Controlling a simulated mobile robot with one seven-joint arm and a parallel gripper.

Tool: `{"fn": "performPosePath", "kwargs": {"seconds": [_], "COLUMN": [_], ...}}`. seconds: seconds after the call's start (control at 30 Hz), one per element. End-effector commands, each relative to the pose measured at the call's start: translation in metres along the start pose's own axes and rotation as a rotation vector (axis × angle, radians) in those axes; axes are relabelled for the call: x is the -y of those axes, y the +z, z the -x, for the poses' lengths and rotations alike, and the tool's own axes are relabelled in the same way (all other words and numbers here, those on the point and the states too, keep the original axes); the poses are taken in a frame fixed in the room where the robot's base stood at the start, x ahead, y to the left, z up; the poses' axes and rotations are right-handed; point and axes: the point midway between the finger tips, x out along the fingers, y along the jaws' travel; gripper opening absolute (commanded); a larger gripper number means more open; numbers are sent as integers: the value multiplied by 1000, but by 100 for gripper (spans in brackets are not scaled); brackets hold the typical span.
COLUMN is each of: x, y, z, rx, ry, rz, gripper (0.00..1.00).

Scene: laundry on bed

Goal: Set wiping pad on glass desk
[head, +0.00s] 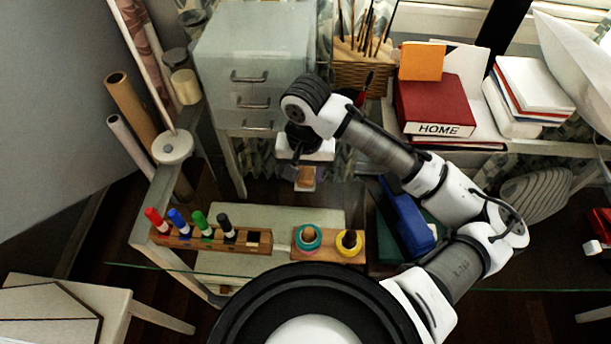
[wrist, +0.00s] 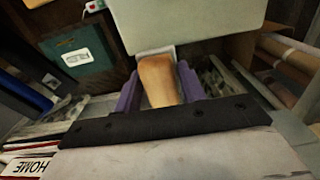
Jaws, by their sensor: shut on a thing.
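My gripper (head: 305,160) points down over the glass desk and is shut on the wiping pad (head: 306,178). In the wrist view, the purple fingers of my gripper (wrist: 159,78) flank the pad's tan, wood-like body (wrist: 158,82), and a pale strip shows at its far end. The glass desk (head: 190,271) is see-through, with a thin greenish front edge. The pad appears above the desk, behind the marker rack; I cannot tell whether it touches the glass.
A marker rack (head: 212,238) and a wooden holder with tape rolls (head: 328,243) stand near the front edge. Blue and green binders (head: 408,222) are at the right. A grey drawer unit (head: 250,65), pencil basket (head: 360,75) and red HOME book (head: 437,105) are behind.

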Motion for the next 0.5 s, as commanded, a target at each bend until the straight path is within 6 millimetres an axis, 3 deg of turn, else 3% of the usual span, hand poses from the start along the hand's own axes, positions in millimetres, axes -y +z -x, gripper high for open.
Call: {"fn": "performPosePath", "kwargs": {"seconds": [0.17, 0.5], "x": [0, 0], "y": [0, 0], "z": [-21, -25], "rx": [0, 0], "ry": [1, 0], "rz": [-1, -1], "gripper": [17, 17]}}
